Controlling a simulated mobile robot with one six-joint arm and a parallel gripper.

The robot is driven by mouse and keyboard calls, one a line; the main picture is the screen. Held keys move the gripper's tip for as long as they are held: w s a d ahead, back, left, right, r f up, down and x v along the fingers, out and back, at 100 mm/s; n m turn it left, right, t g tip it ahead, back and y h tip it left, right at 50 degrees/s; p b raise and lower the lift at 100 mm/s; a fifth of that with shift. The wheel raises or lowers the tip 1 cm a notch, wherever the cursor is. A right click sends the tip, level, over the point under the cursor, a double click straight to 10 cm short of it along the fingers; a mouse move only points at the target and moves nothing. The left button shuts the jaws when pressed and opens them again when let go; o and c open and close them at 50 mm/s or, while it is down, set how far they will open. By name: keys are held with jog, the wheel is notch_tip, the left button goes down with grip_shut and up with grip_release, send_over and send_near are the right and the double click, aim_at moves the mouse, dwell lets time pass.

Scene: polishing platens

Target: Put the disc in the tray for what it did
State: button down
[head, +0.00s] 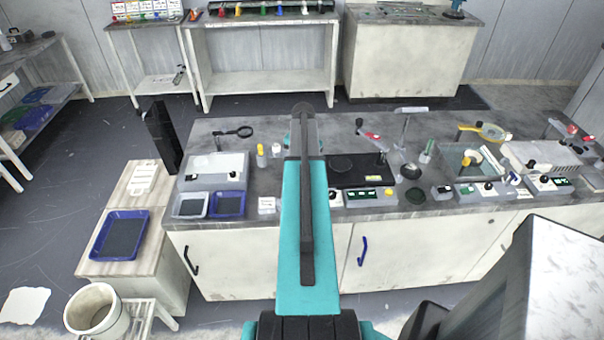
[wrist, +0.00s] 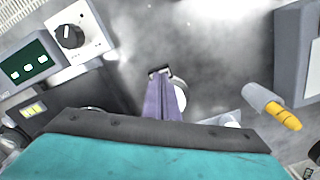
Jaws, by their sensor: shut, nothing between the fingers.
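My gripper (wrist: 160,72) is shut and empty over the grey benchtop in the wrist view; my own arm hides it in the head view. A white round thing (wrist: 181,97), partly hidden, shows just beside the fingers. I cannot tell if it is a disc. A light-rimmed tray (head: 178,214) and a blue tray (head: 243,211) stand side by side on the bench's left. Another blue tray (head: 96,256) is on the side cabinet.
A control box with a knob (wrist: 70,36) and green display stands at the wrist view's upper left. A yellow-tipped bottle (wrist: 272,105) and a grey box (wrist: 291,55) are at right. A bucket (head: 94,310) stands front left. Several machines crowd the bench's right.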

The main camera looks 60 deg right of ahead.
jog(key=shift+r+p, duration=1.2)
jog(key=shift+r, duration=1.15)
